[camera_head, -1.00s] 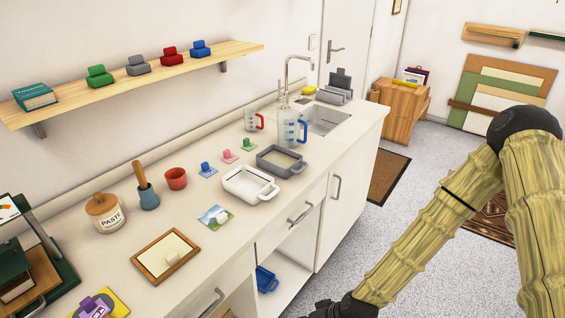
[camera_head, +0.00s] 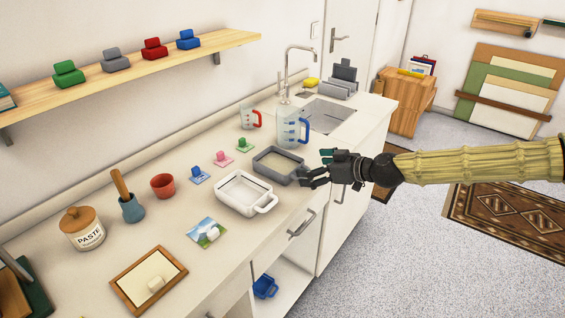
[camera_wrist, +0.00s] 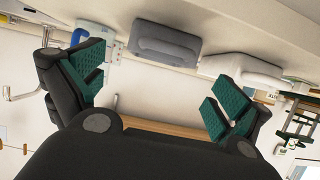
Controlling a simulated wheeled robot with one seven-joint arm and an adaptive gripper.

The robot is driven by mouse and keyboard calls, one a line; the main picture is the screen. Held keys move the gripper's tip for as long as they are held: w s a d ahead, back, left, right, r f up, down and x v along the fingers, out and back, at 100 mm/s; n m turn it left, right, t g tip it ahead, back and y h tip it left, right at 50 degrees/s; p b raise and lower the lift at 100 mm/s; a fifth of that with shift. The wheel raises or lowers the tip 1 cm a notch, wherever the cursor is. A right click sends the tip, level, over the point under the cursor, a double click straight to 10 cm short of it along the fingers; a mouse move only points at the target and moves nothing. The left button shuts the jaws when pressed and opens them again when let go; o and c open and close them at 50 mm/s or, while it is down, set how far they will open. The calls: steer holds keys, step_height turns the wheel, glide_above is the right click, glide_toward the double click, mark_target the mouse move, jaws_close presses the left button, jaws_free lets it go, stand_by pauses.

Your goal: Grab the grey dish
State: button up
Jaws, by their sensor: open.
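The grey dish (camera_head: 280,165) is a rectangular tray with handles, resting on the counter between a white dish and the blue-handled measuring jug. My gripper (camera_head: 310,175) is at the counter's front edge, at the right side of the grey dish and close to its near handle. I cannot tell from the head view whether they touch. In the wrist view, the grey dish (camera_wrist: 166,43) lies ahead, beyond the gap between my fingertips (camera_wrist: 160,85). The green-padded fingers are spread apart with nothing between them.
A white dish (camera_head: 243,193) stands just left of the grey one. The blue-handled jug (camera_head: 291,128) and red-handled jug (camera_head: 251,117) stand behind. Small coloured stamps, a red cup (camera_head: 163,186) and a paste jar (camera_head: 82,229) are further left. The sink (camera_head: 331,116) is at the back right.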

mark_target(285, 172)
steer(key=shift+w+a+r, duration=0.1)
steer(key=shift+w+a, duration=0.15)
steer(key=shift+a, duration=0.4)
steer(key=x, duration=0.4)
steer(key=shift+w+d+p, duration=0.15)
steer(key=shift+d+p, duration=0.05)
steer(key=shift+p, duration=0.15)
steer(key=shift+a, duration=0.25)
steer(key=shift+w+a, duration=0.15)
steer(key=shift+a, duration=0.1)
steer(key=shift+p+x, duration=0.8)
steer(key=shift+x, duration=1.45)
steer(key=shift+c, duration=0.2)
steer(key=c, duration=0.9)
